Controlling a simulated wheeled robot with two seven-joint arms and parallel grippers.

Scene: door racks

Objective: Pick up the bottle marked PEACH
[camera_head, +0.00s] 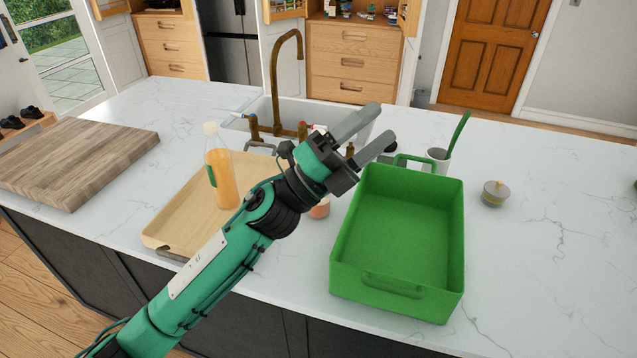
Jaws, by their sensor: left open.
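A clear bottle (222,172) with orange liquid, a pale cap and a green label stands upright on a tan tray (176,215). Its label is turned aside and I cannot read any word on it. My left gripper (378,126) is open with nothing between its fingers. It is to the right of the bottle, above the counter between the sink and the green bin. My left arm crosses in front of the tray and hides part of it. My right gripper is not in view.
A green bin (398,225) stands empty to the right of my arm. A small orange-pink item (320,208) is partly hidden by my arm. A wooden board (75,155), a brown tap (275,85), a cup (438,158) and a small lidded jar (494,193) stand around. The right counter is mostly clear.

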